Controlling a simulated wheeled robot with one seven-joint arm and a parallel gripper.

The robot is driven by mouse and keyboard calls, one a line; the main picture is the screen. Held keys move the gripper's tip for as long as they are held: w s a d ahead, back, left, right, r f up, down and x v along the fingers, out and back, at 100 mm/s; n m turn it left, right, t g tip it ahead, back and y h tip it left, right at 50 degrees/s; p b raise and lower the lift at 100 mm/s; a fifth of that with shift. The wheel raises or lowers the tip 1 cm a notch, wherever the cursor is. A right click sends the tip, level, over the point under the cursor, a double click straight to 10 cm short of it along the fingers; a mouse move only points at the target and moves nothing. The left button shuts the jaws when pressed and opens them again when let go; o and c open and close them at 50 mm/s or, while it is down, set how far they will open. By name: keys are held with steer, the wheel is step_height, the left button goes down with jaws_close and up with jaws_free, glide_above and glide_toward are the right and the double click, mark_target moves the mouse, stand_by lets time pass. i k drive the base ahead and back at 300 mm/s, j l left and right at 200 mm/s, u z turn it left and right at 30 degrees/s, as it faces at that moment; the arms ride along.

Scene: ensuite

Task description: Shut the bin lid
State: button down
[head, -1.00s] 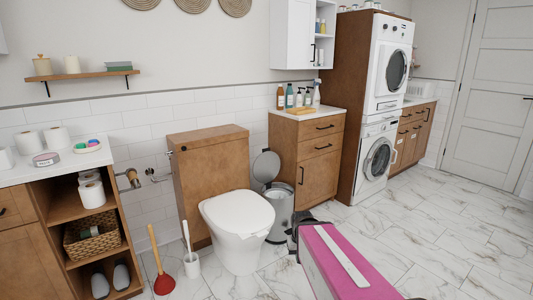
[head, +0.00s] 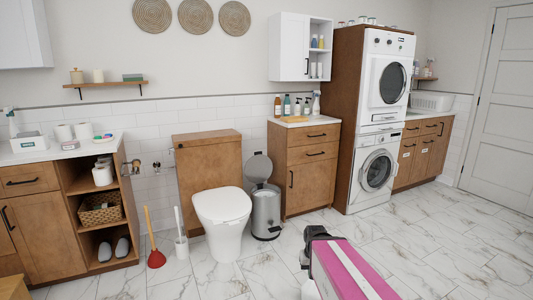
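The bin (head: 266,214) is a grey metal pedal bin on the floor between the toilet and the wooden cabinet. Its round grey lid (head: 259,168) stands up, open, hinged at the back and leaning near the wall. My arm, pink and white, reaches in from the bottom right of the head view. My dark gripper (head: 314,236) is at its far end, low and in front of the bin to the right, apart from it. The fingertips are too small and hidden to tell whether they are open.
The toilet (head: 223,220) stands just left of the bin. The wooden cabinet (head: 305,170) is close on its right. A plunger (head: 154,252) and a toilet brush (head: 181,244) stand left of the toilet. The marble floor (head: 430,250) at right is clear.

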mark_target(259, 168)
steer(key=i+l+u, duration=0.15)
steer(key=l, duration=1.15)
steer(key=l+u, duration=0.15)
steer(key=l, duration=1.2)
steer(key=i+l+u, duration=0.1)
steer(key=i+l, duration=0.45)
steer(key=i+l+u, duration=0.1)
steer(key=i+l, duration=0.45)
steer(key=l, duration=0.1)
